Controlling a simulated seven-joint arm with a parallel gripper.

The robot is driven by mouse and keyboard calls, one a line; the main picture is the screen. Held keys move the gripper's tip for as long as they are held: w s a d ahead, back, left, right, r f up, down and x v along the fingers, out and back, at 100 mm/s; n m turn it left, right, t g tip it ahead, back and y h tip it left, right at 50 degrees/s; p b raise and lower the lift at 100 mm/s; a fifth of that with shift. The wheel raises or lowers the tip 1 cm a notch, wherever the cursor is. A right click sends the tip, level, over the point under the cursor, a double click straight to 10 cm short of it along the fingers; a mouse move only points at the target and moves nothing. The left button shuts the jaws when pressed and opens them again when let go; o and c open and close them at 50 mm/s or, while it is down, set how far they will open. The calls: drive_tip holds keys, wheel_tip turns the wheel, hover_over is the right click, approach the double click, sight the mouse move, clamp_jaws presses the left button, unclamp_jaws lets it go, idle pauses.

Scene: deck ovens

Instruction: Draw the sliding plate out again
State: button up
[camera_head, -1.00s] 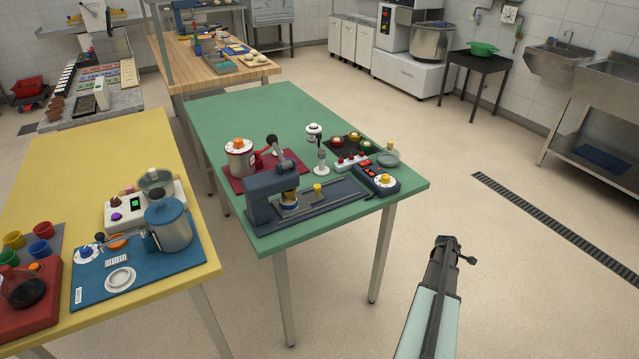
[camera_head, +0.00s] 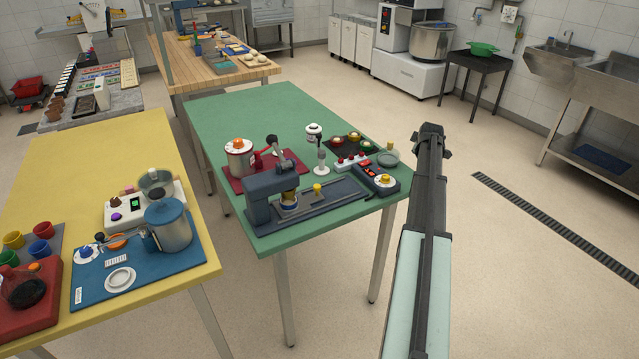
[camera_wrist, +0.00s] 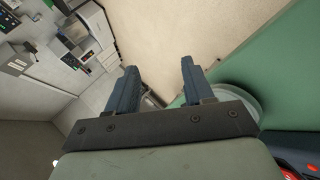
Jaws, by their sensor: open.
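A dark blue press (camera_head: 270,197) stands at the front of the green table, on a long dark base (camera_head: 345,193) that reaches to the right. A flat plate with a yellow knob (camera_head: 317,188) sits low on the base, beside the press. A small yellow-rimmed dish (camera_head: 289,200) is under the press head. How far the plate lies under the head is too small to tell. My gripper (camera_head: 431,130) is in the air past the table's right edge, well right of the knob. In the wrist view my gripper (camera_wrist: 160,72) is open, with nothing between its fingers.
A control box with a yellow dial (camera_head: 383,180), a red-buttoned strip (camera_head: 351,161), a small lever stand (camera_head: 320,160) and a grey round dish (camera_head: 388,157) crowd the table's right side. A red-based pot (camera_head: 240,158) stands left. The table's far part is clear.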

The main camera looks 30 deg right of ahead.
drive_tip(key=w+a+r+t+y, duration=0.1)
drive_tip(key=w+a+r+y, duration=0.1)
drive_tip(key=w+a+r, duration=0.45)
drive_tip(key=w+a+r+t+y, duration=0.1)
drive_tip(key=w+a+r+y, duration=0.15)
drive_tip(key=a+r, duration=0.7)
drive_tip(key=n+g+y, duration=0.3)
drive_tip(key=g+y, duration=0.2)
drive_tip(key=g, duration=0.1)
approach(318, 186)
drive_tip(key=x, duration=0.8)
drive_tip(key=shift+w+f, duration=0.15)
drive_tip(key=shift+f, duration=0.05)
clamp_jaws()
